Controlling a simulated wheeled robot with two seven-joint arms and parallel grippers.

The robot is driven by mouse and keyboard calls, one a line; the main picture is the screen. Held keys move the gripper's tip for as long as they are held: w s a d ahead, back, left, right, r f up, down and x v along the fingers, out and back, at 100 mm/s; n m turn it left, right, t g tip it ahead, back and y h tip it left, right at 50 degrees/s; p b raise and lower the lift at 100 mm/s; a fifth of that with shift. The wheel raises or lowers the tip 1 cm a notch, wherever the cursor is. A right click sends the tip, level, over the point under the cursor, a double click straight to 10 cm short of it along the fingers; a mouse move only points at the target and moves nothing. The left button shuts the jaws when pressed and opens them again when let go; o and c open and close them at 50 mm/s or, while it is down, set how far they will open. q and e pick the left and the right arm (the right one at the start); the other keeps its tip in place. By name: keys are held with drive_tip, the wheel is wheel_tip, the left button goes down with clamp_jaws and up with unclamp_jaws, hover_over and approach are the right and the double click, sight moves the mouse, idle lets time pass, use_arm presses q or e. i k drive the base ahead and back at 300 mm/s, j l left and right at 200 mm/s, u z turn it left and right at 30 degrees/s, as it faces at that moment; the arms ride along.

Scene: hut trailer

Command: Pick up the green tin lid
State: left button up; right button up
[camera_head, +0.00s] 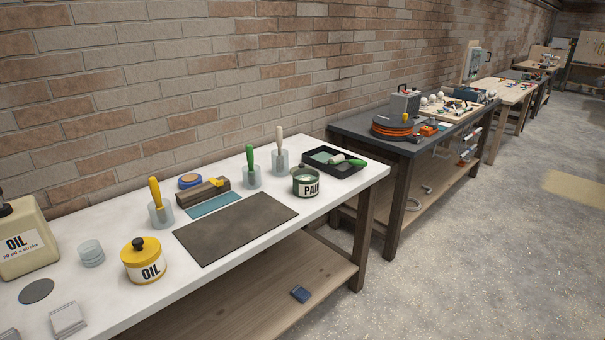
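A paint tin (306,187) with a white "PAI…" label stands upright near the right end of the white bench. Its green lid (297,175) appears to sit on top, with a small pale spot in the middle that is too small to make out. A yellow-lidded oil tin (144,267) with a black knob stands at the front left of the bench. Neither of my grippers shows in this view.
The white bench (222,282) holds a dark mat (235,228) left of the paint tin. Cups with a white-handled (280,160) and a green-handled tool (251,176) stand behind-left of it. A black tray (334,163) with a roller is close behind-right.

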sight(301, 165)
drive_tip(key=i+l, duration=0.2)
drive_tip(key=l, duration=0.15)
drive_tip(key=i+l, duration=0.15)
drive_tip(key=l, duration=0.15)
drive_tip(key=i+l+z, duration=0.1)
drive_tip(key=l, duration=0.25)
drive_tip(key=i, duration=0.1)
